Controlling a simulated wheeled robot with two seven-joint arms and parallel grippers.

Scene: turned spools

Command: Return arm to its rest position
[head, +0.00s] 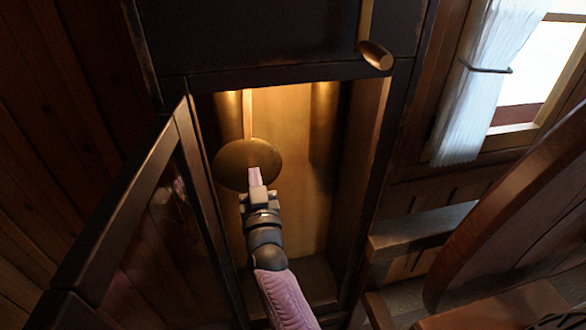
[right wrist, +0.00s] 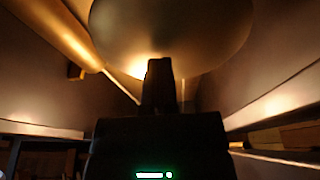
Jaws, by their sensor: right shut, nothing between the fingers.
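My right gripper (head: 256,178) reaches into an open tall clock case, its shut fingers in front of the round brass pendulum disc (head: 232,165). In the right wrist view the dark fingers (right wrist: 158,85) are together with nothing between them, and the disc (right wrist: 170,30) fills the upper middle. I cannot tell whether the fingertips touch the disc. The disc hangs from a thin rod (head: 247,112). My right arm comes in from the bottom of the head view. My left gripper is not in view.
The glazed case door (head: 130,215) stands open at left. The case's right side wall (head: 360,170) is close to my arm. Brass cylinders (head: 325,120) hang inside. A round wooden table or chair edge (head: 510,215) and a curtained window (head: 480,80) are at right.

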